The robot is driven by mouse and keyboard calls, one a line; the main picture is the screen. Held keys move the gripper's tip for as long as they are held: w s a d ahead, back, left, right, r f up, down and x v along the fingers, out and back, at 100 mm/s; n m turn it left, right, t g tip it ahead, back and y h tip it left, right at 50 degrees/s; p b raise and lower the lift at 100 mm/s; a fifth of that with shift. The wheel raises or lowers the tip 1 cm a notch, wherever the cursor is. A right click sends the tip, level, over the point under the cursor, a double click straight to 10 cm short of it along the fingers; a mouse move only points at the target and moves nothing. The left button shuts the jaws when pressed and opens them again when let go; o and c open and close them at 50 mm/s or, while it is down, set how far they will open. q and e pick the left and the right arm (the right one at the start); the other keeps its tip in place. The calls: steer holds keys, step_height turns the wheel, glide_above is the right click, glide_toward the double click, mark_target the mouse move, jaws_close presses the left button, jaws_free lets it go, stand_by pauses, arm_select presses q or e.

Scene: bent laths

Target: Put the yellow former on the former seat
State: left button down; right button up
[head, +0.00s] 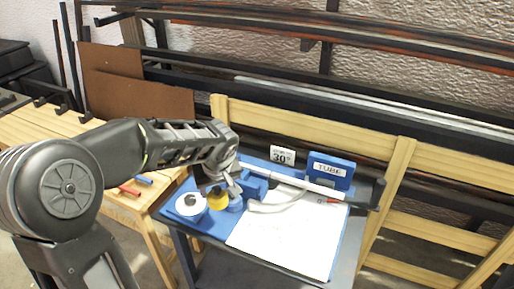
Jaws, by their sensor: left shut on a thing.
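The yellow former (217,201) is a small round yellow disc with a dark top, at the left part of the blue bench top. My left gripper (226,187) reaches down from above and is shut on the former; the fingertips are small and partly hidden. Just right of it is a blue fixture (252,187) with a rounded blue part, which may be the former seat; I cannot tell if the former touches it. My right gripper is not in view.
A white disc with a dark knob (190,204) stands just left. A pale tube (305,185) crosses behind a white sheet (285,235). A blue TUBE block (330,170) and a 30 card (282,155) stand at the back. Wooden rails stand behind.

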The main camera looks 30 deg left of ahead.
arm_select(q)
steer(key=shift+d, duration=0.1)
steer(key=w+d+f+m+h, duration=0.1)
steer(key=d+m, duration=0.3)
steer(key=d, duration=0.4)
steer(key=w+d+f+m+t+h, duration=0.1)
steer(key=w+d+f+m+h, duration=0.1)
steer(key=d+m, duration=0.3)
steer(key=w+d+f, duration=0.1)
steer(key=d, duration=0.3)
steer(key=r, duration=0.5)
steer(key=shift+w, duration=0.2)
